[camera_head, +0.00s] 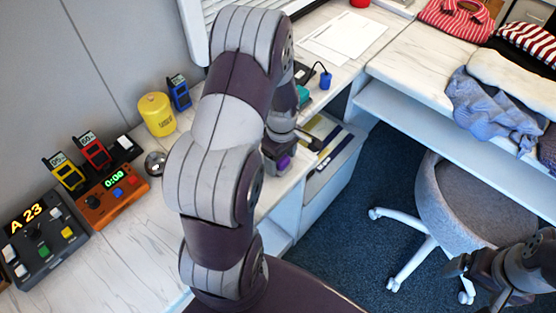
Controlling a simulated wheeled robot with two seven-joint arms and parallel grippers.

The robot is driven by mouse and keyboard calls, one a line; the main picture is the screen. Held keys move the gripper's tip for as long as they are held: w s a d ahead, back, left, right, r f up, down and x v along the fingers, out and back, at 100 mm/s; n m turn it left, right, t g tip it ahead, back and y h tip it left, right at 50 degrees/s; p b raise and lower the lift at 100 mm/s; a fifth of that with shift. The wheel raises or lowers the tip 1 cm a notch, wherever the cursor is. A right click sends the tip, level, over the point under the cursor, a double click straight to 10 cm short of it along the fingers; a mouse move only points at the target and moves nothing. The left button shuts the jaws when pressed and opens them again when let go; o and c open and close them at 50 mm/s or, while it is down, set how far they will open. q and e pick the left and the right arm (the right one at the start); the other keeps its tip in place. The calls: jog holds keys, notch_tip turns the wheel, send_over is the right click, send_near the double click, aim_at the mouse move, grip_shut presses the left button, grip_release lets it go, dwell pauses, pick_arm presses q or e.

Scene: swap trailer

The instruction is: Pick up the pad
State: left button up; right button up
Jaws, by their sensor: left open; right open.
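I cannot tell for certain which thing is the pad. A small dark flat item (303,72) lies on the white counter behind my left arm, partly hidden by it, and may be the pad. A teal item (304,94) shows just in front of it. My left gripper (312,139) is open near the counter's right edge, in front of these items; my own arm hides part of the area. My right gripper (462,278) is open at the lower right, over the floor by the chair, far from the counter items.
A blue stamp-like item (325,79) and white sheets (344,36) lie at the back. A yellow canister (157,114), a blue device (179,92) and control boxes (110,196) stand left. A grey chair (470,202) and a shelf with clothes (495,112) are right.

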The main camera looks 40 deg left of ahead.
pick_arm(q)
jog(key=shift+r, duration=0.1)
jog(key=c, duration=1)
jog(key=shift+c, duration=0.2)
notch_tip(320, 180, up, 4)
jog(key=shift+r, duration=0.1)
jog(key=w+d+r, duration=0.1)
jog(key=d+r, duration=0.5)
jog(key=d, duration=0.5)
jog(key=shift+w+d+r+p, duration=0.3)
jog(key=shift+w+r+p, duration=0.05)
jog(key=shift+r, duration=0.05)
